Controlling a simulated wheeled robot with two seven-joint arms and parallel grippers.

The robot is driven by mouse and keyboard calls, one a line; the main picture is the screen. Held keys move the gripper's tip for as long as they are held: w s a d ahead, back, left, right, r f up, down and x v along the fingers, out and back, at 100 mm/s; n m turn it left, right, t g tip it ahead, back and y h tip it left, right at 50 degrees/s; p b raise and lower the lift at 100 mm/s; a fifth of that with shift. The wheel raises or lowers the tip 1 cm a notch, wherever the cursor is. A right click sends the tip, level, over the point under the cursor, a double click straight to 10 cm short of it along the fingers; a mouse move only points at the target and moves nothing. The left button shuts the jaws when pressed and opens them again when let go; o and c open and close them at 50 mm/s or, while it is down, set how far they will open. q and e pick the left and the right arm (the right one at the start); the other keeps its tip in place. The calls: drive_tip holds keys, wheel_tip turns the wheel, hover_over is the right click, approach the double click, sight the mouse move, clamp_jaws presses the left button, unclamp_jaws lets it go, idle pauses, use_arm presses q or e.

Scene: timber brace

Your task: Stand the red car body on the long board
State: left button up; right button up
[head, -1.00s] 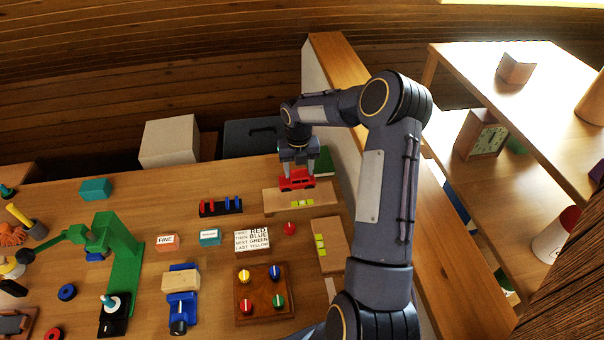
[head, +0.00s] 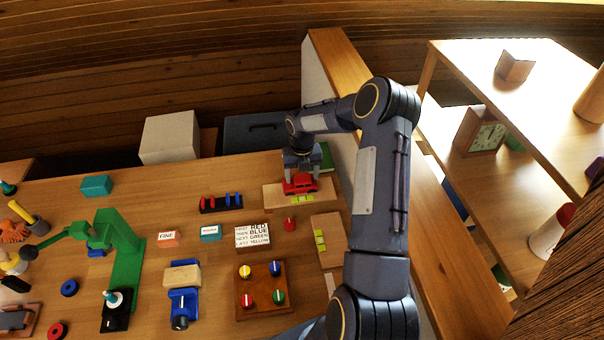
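The red car body (head: 300,184) is upright at the far right of the table in the head view. My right gripper (head: 302,174) comes down from above with a finger near each end of the car and is shut on it. The car is over the long board (head: 273,197), a pale plank with lime-green blocks (head: 303,199) on it, just in front of the car. The car looks very low over the board; I cannot tell whether it touches. My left gripper is not in view.
A second pale board (head: 330,255) with lime blocks lies in front. A dark rack of pegs (head: 221,204), a red knob (head: 290,224) and a lettered sign (head: 252,236) stand nearby. A wooden partition (head: 340,65) rises to the right. A green block (head: 326,158) is behind.

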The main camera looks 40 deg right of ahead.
sight(302, 177)
drive_tip(key=shift+o, duration=0.2)
drive_tip(key=shift+r, duration=0.2)
wheel_tip(302, 177, up, 12)
drive_tip(key=b, duration=0.1)
drive_tip(key=shift+b, duration=0.3)
idle(0.4)
